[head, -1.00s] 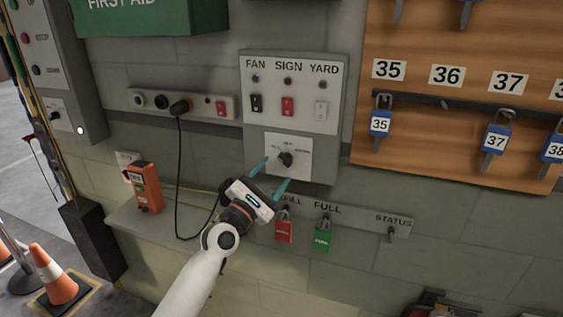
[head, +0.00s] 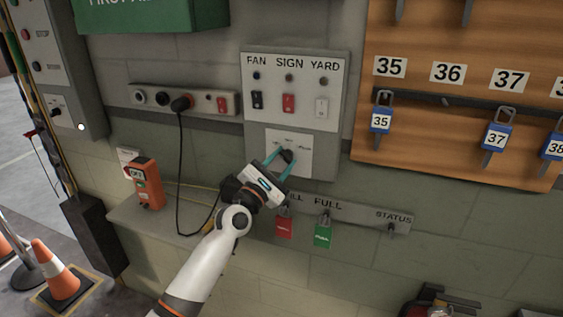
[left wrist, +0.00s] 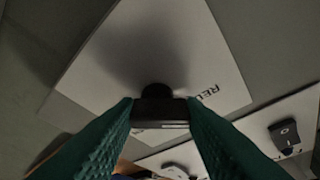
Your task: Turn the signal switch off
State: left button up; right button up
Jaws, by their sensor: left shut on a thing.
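A black rotary switch knob (head: 287,156) sits on a white plate (head: 302,170) in the lower part of a grey wall panel. The lettering around it is too small to read in the head view; the left wrist view shows part of a word beginning "RE" on the plate (left wrist: 215,75). My left gripper (head: 282,160) reaches up from below, with its teal fingers on either side of the knob. In the left wrist view the fingers are shut on the knob (left wrist: 158,108). The knob's pointing direction is partly hidden. My right gripper is not in view.
Above the plate are three rocker switches: black under FAN (head: 257,100), red under SIGN (head: 289,104), white under YARD (head: 321,108). Red (head: 284,226) and green (head: 323,235) tags hang just below. A black cable (head: 179,175) hangs at the left; padlocks hang on the right board.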

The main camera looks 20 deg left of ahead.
pick_arm(q)
jog(key=shift+m, duration=0.4)
jog(key=shift+a+r+m+g+h, duration=0.1)
jog(key=shift+m+g+h, duration=0.35)
jog(key=shift+m, duration=0.75)
jog(key=shift+r+m+g+h+p, duration=0.1)
jog(key=shift+m+g+h+p, duration=0.3)
jog(key=shift+m, duration=0.6)
jog(key=m+g+p, duration=0.1)
jog(key=m+p, duration=0.1)
jog(key=m, duration=0.1)
jog(key=shift+r, duration=0.15)
jog(key=shift+m+g+y+p, duration=0.25)
jog(key=shift+m+g+p, duration=0.45)
jog(key=shift+m, duration=0.6)
jog(key=o, duration=1)
